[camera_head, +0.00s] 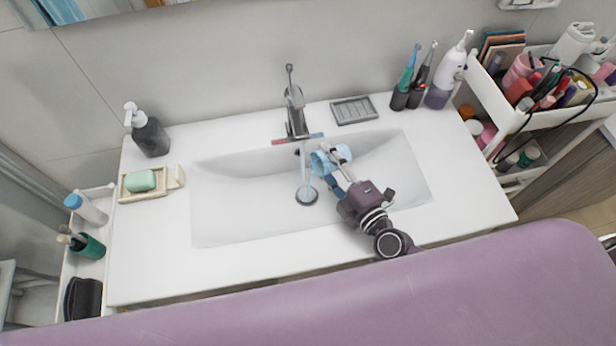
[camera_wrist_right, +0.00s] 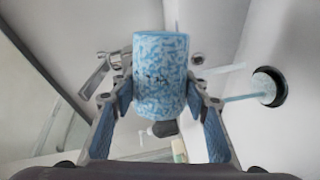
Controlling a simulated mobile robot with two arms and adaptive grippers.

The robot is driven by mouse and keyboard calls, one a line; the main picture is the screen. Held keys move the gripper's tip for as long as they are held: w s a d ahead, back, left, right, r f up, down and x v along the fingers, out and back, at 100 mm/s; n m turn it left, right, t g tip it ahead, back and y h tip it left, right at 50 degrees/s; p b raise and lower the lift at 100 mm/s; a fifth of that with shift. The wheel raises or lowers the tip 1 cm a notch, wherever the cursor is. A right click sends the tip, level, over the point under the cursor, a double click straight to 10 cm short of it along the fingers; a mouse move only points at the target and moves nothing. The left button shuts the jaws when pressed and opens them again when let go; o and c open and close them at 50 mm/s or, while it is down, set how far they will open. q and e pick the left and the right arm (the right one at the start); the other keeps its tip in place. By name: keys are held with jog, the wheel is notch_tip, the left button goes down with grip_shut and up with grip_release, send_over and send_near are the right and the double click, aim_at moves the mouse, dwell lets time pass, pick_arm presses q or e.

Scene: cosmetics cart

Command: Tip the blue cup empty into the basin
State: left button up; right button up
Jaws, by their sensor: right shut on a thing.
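The blue cup (camera_head: 325,161) is light blue with a mottled pattern. My right gripper (camera_head: 338,157) is shut on it and holds it above the white basin (camera_head: 230,215), just right of the faucet (camera_head: 295,112). The cup appears tipped onto its side; its contents cannot be seen. In the right wrist view the cup (camera_wrist_right: 160,75) sits between the two fingers. A thin pale blue stream (camera_head: 305,175) runs down beside the cup to the round drain (camera_head: 306,197), which also shows in the wrist view (camera_wrist_right: 268,87). My left gripper is not in view.
A dark soap dispenser (camera_head: 151,138) and a green soap (camera_head: 140,181) in its dish stand left. A grey soap tray (camera_head: 354,110) and electric toothbrushes (camera_head: 406,85) stand at the back right. A loaded cart (camera_head: 500,95) is at the right. The basin's left half is clear.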

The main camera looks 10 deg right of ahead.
jog(key=shift+s+a+r+p, duration=0.1)
jog(key=shift+a+r+p, duration=0.05)
jog(key=shift+a+p, duration=0.15)
jog(key=shift+n, duration=0.3)
jog(key=shift+r+p, duration=0.2)
jog(key=shift+p, duration=0.55)
jog(key=shift+f+n, duration=0.1)
jog(key=shift+n, duration=0.2)
